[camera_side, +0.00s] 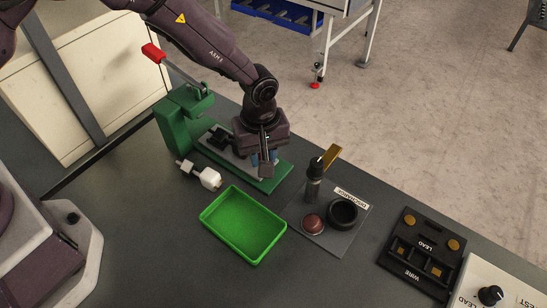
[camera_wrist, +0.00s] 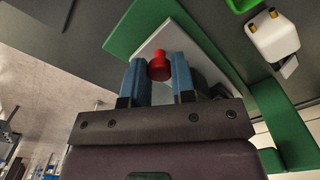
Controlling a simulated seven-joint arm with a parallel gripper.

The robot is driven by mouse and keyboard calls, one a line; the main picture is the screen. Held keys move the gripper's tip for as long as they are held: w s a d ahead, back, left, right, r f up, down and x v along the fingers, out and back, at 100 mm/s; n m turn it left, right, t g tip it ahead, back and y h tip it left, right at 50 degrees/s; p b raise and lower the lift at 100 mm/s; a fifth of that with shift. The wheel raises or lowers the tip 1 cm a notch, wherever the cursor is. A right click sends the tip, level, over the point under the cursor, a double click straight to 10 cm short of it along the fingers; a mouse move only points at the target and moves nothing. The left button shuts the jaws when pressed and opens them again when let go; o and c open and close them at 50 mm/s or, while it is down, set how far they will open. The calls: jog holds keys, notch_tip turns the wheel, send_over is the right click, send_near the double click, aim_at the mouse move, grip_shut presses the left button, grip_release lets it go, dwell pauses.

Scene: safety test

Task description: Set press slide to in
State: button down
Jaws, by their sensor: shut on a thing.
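The green press (camera_side: 185,112) stands on the dark bench with its long green base running toward the lower right. A light grey slide plate (camera_side: 213,131) lies on this base; the plate also shows in the wrist view (camera_wrist: 150,45). My gripper (camera_side: 264,166) is low over the near right end of the base. In the wrist view, the blue fingers of my gripper (camera_wrist: 157,68) are shut on a red knob (camera_wrist: 160,66) over the slide plate. The knob is hidden by the fingers in the side view.
The press lever has a red grip (camera_side: 153,52). A white plug-like part (camera_side: 207,177) lies beside the base. A green tray (camera_side: 243,224) is in front, with a discharge station (camera_side: 340,235) to its right. A black LEAD/WIRE block (camera_side: 420,252) is farther right.

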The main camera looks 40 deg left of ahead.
aim_at(232, 136)
jog(key=a, duration=0.7)
jog(key=shift+a, duration=0.35)
jog(key=c, duration=1.2)
grip_release()
jog(key=shift+a, duration=0.1)
jog(key=shift+r, duration=0.25)
notch_tip(232, 136, up, 12)
jog(key=shift+r, duration=0.25)
